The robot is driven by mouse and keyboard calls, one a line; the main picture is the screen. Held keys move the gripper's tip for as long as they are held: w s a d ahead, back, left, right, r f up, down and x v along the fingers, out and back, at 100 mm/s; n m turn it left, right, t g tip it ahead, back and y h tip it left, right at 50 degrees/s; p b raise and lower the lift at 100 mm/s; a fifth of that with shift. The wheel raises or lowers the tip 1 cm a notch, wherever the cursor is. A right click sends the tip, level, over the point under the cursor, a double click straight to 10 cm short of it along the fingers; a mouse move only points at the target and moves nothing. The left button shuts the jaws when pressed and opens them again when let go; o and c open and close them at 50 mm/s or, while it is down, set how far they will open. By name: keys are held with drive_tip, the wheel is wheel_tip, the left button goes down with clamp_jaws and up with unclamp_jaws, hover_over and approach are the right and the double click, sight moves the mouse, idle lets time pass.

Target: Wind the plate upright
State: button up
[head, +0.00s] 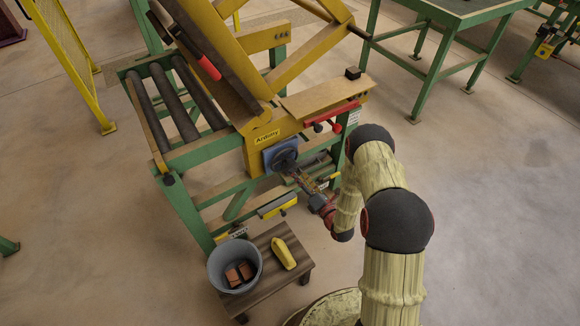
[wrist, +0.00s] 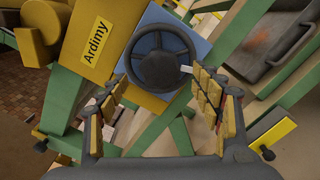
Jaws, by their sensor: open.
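A dark handwheel (head: 284,157) sits on a blue square panel (head: 270,160) on the front of the yellow machine marked Ardimy. In the wrist view the handwheel (wrist: 160,58) faces me, with a small light knob or handle at its right rim. The large tilting plate (head: 210,55) with its yellow frame stands steeply slanted above the roller bed. My gripper (head: 301,177) is just below and right of the handwheel. In the wrist view its open padded fingers (wrist: 160,80) lie on either side of the wheel's lower part. I cannot tell whether they touch it.
Dark rollers (head: 172,100) lie in a green frame at left. A low wooden stool (head: 268,282) below carries a grey bucket (head: 216,268) and a yellow object (head: 284,253). Red-handled levers (head: 325,120) jut out above my gripper. The floor at right is clear.

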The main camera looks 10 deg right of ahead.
sight(290, 166)
drive_tip(key=b+x, duration=0.2)
drive_tip(key=x, duration=0.4)
drive_tip(key=shift+w+a+f, duration=0.1)
drive_tip(key=shift+w, duration=0.3)
drive_tip(key=shift+c, duration=0.7)
drive_tip(key=c, duration=1)
